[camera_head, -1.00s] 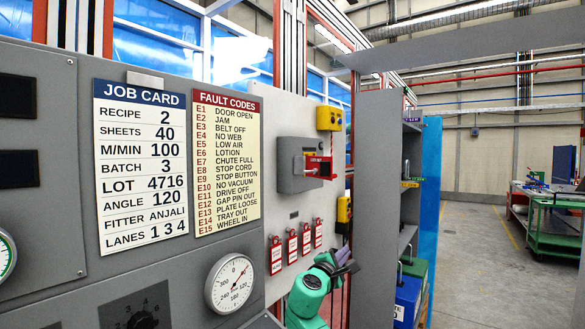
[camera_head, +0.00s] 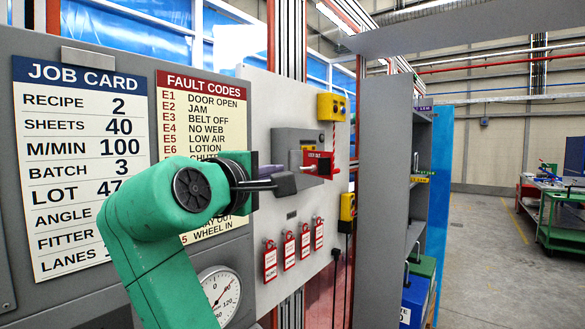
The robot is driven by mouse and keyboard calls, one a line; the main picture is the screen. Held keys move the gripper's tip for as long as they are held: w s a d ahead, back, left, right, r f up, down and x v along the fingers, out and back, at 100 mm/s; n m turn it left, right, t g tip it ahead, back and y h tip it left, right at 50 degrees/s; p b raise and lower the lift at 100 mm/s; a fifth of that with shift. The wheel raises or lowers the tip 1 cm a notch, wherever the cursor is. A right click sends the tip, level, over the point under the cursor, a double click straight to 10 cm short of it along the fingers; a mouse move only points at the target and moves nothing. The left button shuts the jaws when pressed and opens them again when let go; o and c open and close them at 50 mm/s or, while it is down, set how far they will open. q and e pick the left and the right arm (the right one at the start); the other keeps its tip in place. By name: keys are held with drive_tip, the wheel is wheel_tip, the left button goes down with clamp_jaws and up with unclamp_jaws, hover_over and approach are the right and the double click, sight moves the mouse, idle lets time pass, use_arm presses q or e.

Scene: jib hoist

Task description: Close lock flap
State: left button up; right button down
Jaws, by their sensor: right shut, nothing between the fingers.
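The red lock flap (camera_head: 322,162) with a dark label sticks out to the right from the grey switch box (camera_head: 290,140) on the light grey panel. My right gripper (camera_head: 286,183) is on the green arm that comes up from the bottom. It is shut and empty, and its dark fingers point right. The fingertips appear just left of and below the flap and cover the lower part of the box. I cannot tell whether they touch it. My left gripper is not in view.
Several red padlocks with tags (camera_head: 289,250) hang below the box. Yellow boxes (camera_head: 331,107) sit to its right. A grey shelf (camera_head: 393,180) stands farther right. The job card (camera_head: 85,165) and the fault code card (camera_head: 203,110) are behind my arm.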

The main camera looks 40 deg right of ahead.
drive_tip(key=w+d+p, duration=0.3)
drive_tip(key=d+p, duration=0.2)
drive_tip(key=d, duration=0.6)
drive_tip(key=shift+w, duration=0.2)
